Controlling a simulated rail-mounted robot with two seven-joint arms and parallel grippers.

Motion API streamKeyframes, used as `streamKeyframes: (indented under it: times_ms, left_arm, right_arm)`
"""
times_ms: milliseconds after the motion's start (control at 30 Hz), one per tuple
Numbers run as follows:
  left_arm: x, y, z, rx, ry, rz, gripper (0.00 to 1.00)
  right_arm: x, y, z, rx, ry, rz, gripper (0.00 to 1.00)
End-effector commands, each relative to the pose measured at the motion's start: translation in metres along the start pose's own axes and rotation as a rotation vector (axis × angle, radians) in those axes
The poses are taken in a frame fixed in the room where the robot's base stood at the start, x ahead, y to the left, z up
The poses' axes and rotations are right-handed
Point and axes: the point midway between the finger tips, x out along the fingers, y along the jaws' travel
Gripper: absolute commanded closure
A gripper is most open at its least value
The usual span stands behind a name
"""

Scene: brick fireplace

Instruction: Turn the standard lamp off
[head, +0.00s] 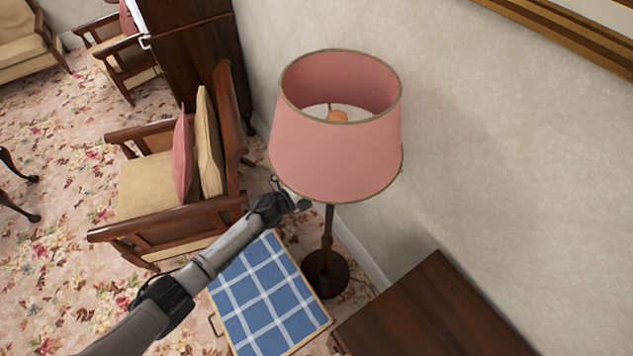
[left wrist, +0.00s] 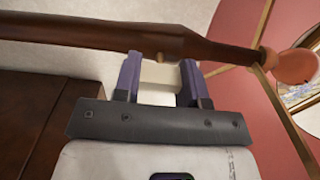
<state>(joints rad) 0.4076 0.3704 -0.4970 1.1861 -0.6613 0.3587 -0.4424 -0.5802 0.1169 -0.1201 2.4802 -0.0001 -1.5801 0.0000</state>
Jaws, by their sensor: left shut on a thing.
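The standard lamp has a pink shade (head: 335,150), a dark wooden pole (head: 328,228) and a round base (head: 326,275). An orange-toned bulb (head: 337,117) shows inside the shade, without a bright glow. My left gripper (head: 303,204) is below the shade, beside the pole. In the left wrist view the pole (left wrist: 80,29) runs across the top, and the bulb (left wrist: 294,67) is at the right under the shade (left wrist: 235,35). My left gripper (left wrist: 160,68) is shut on part of the lamp at the pole; which part is unclear. My right gripper is not in view.
A side table with a blue checked top (head: 265,295) lies under my left arm. A wooden armchair with cushions (head: 150,185) stands left of the lamp. A dark wooden cabinet (head: 430,315) is at lower right. The pale wall (head: 510,170) is close behind the lamp.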

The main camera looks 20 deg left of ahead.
Motion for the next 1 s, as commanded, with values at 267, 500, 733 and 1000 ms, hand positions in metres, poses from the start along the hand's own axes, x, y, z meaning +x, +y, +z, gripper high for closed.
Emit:
streamKeyframes:
  times_ms: [267, 500, 733, 1000]
  left_arm:
    - [0.0002, -0.0003, -0.0001, -0.033, 0.001, -0.001, 0.85]
    - [0.0001, -0.0002, -0.0001, -0.034, 0.001, -0.001, 0.85]
    - [0.0001, -0.0001, -0.0001, -0.034, 0.000, -0.001, 0.49]
    - [0.0000, 0.0000, -0.0001, -0.032, 0.000, 0.000, 0.36]
  right_arm:
    - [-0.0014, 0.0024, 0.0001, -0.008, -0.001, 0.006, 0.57]
    - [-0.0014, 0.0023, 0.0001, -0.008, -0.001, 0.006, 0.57]
    - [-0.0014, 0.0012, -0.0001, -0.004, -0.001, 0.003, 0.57]
    - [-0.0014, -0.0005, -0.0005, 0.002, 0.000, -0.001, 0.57]
